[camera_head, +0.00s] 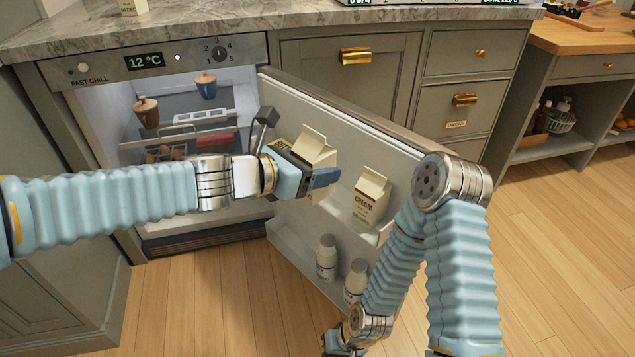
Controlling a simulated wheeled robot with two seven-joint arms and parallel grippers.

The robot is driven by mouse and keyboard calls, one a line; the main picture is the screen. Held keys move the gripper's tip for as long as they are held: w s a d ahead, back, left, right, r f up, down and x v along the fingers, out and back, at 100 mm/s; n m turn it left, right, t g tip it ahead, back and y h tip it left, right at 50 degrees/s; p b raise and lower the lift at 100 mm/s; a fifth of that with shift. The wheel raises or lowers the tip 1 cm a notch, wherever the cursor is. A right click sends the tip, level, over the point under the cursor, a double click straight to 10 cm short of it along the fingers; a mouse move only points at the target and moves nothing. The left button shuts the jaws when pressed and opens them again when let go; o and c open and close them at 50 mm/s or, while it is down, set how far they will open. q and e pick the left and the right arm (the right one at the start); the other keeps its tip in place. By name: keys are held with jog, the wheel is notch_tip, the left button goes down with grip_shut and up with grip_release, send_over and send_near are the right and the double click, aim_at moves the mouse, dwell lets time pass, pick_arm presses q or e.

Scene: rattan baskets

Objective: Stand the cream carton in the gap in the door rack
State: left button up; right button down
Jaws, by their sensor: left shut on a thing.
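My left gripper (312,172) reaches across the fridge opening to the inside of the open door and is shut on a cream-coloured gable-top carton (318,148). This carton is about upright; the gripper hides most of its lower front, and I cannot tell whether its base touches the rack. A second carton (371,196), marked CREAM, stands in the upper door rack (345,212), to the right of the held one. My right gripper (336,346) is low at the bottom edge, partly cut off, and its jaw opening is not clear.
The fridge door (385,142) stands open. Its lower rack holds two white bottles (327,258). Another carton (133,7) is on the counter. The floor (560,260) at right is clear.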

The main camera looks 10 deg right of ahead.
pick_arm(q)
jog(key=shift+d+r, duration=0.15)
jog(key=shift+d, duration=0.1)
jog(key=w+d+f, duration=0.2)
jog(key=w+f, duration=0.1)
jog(key=w, duration=0.1)
jog(key=w+d+f, duration=0.1)
jog(key=w+f, duration=0.2)
jog(key=w+d+f+b, duration=0.1)
jog(key=w+d+f, duration=0.1)
jog(key=w, duration=0.2)
jog(key=shift+w+d+f, duration=0.3)
jog(key=shift+d+f, duration=0.05)
jog(key=shift+f, duration=0.05)
jog(key=shift+w+f, duration=0.15)
jog(key=shift+f, duration=0.1)
jog(key=f+b, duration=0.2)
jog(key=f, duration=0.1)
jog(key=shift+w+d, duration=0.15)
jog(key=shift+w, duration=0.05)
jog(key=shift+f, duration=0.25)
jog(key=shift+f+b, duration=0.1)
jog(key=shift+b, duration=0.2)
jog(key=o, duration=1.3)
jog(key=shift+c, duration=0.2)
